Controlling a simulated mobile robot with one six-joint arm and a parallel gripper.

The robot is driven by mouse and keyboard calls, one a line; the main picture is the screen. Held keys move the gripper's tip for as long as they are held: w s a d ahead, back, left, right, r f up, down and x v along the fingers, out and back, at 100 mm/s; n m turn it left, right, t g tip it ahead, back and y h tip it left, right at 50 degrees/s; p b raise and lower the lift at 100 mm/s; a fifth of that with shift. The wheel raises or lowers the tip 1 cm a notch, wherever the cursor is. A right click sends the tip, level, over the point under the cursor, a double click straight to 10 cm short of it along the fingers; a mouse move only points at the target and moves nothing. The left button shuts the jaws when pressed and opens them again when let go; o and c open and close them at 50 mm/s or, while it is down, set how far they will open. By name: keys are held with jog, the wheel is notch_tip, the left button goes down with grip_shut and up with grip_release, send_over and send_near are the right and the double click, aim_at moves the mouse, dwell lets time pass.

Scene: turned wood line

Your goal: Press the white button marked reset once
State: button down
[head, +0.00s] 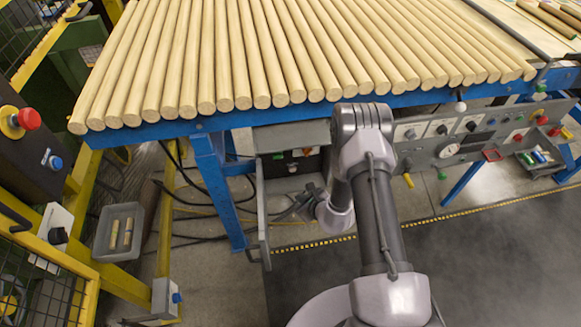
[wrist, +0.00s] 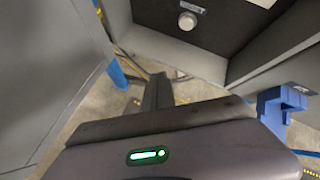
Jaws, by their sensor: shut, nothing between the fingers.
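A round white button (wrist: 187,20) sits on a dark panel in the wrist view, with a small label beside it whose text is too small to read. In the head view a small white knob (head: 292,168), apparently the same button, shows on the dark panel under the table, left of my arm. My gripper (wrist: 159,78) is shut and empty. Its tips lie below and left of the button in the wrist view, apart from it. In the head view my gripper (head: 288,211) is partly hidden and hard to make out, below the panel.
Grey walls (wrist: 45,65) flank the panel on both sides. A blue bracket (wrist: 280,105) stands at the right. Long wooden rods (head: 240,60) cover the table above. A grey control panel (head: 450,135) with several knobs lies right of my arm. A blue table leg (head: 217,185) stands left.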

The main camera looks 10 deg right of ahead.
aim_at(293, 170)
jog(key=shift+s+r, duration=0.1)
jog(key=w+b, duration=0.2)
jog(key=w, duration=0.5)
jog(key=shift+w, duration=0.35)
jog(key=shift+w+b, duration=0.35)
jog(key=shift+w, duration=0.25)
jog(key=shift+w, duration=0.1)
dwell(1.2)
jog(key=shift+w+b, duration=0.3)
jog(key=shift+w, duration=0.4)
dwell(0.5)
jog(key=shift+s, duration=0.8)
